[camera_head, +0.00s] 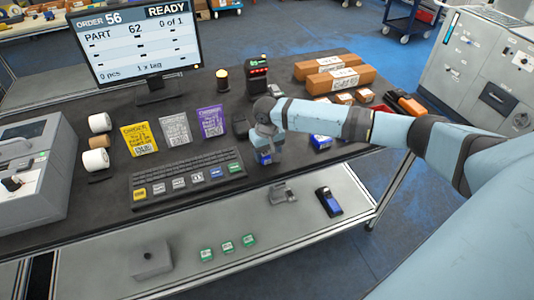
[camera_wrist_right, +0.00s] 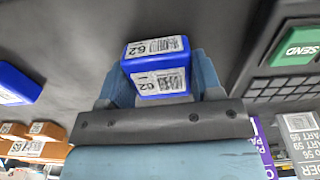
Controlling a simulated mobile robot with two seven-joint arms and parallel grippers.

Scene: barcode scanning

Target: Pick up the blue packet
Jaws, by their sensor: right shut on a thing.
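A blue packet (camera_wrist_right: 157,50) with white labels reading 62 sits between the two fingers of my right gripper (camera_wrist_right: 157,82) in the wrist view. The fingers are shut on its sides. In the head view the blue packet (camera_head: 264,159) shows small below my right gripper (camera_head: 267,150), just right of the keyboard. I cannot tell whether it touches the dark mat. A second blue packet (camera_head: 321,142) lies to the right, partly behind my arm; it also shows at the left of the wrist view (camera_wrist_right: 17,85). My left gripper is not in view.
The keyboard (camera_head: 188,179) lies left of my right gripper. A monitor (camera_head: 135,45), yellow, grey and purple cards, and a black device with red lights (camera_head: 258,75) stand behind. Brown boxes (camera_head: 340,80) lie at the back right. A dark handheld device (camera_head: 328,201) lies on the front ledge.

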